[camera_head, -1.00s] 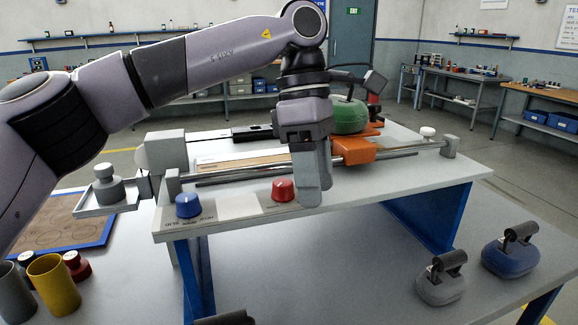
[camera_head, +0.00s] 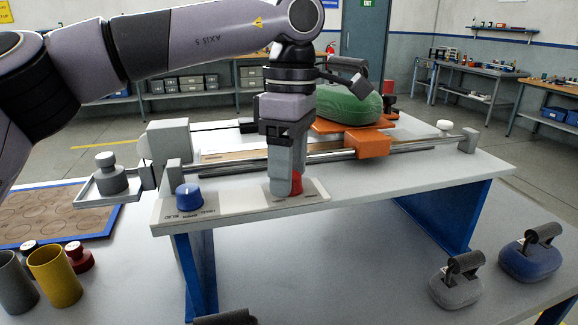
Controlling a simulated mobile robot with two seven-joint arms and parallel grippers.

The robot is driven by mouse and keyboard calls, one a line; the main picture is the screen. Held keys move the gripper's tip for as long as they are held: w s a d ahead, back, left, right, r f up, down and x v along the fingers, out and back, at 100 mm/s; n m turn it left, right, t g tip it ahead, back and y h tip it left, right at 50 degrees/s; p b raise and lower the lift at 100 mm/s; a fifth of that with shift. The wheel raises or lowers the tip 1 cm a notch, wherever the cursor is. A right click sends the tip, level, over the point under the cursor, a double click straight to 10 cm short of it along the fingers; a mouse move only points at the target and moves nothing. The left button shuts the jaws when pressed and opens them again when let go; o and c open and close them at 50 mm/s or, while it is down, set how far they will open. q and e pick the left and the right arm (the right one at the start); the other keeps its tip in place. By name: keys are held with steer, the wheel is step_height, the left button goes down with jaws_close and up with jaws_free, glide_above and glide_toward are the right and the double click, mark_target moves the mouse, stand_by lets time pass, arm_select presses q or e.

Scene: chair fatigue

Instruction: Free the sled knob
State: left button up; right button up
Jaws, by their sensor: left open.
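My left gripper (camera_head: 284,190) comes down vertically at the front of the white bench, jaws open. Its fingertips are at the red knob (camera_head: 297,184), which shows partly behind and to the right of them. I cannot tell whether they touch it. A blue knob (camera_head: 188,197) stands clear to the left on the same front label strip. The orange sled (camera_head: 374,142) sits on the metal rails behind, with a green handled weight (camera_head: 348,106) above it. The label print is too small to read. My right gripper is not in view.
A grey weight sits on a metal tray (camera_head: 92,198) at the bench's left end. Grey and yellow cups (camera_head: 54,276) stand at lower left. Grey (camera_head: 456,287) and blue (camera_head: 528,260) handled weights rest on the lower surface at right. The bench's front right is clear.

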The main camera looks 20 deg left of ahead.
arm_select(q)
steer(key=c, duration=1)
steer(key=shift+c, duration=0.2)
steer(key=shift+n, duration=0.3)
steer(key=n, duration=0.4)
steer(key=shift+p, duration=0.35)
steer(key=n, duration=0.4)
steer(key=shift+s+n+h, duration=0.1)
steer(key=shift+n+h, duration=0.2)
steer(key=shift+n, duration=0.1)
steer(key=n, duration=0.4)
steer(key=shift+n+t+b, duration=0.3)
steer(key=shift+b, duration=0.05)
steer(key=shift+s+n+b, duration=0.1)
steer(key=shift+n+b, duration=0.2)
steer(key=shift+n, duration=1.6)
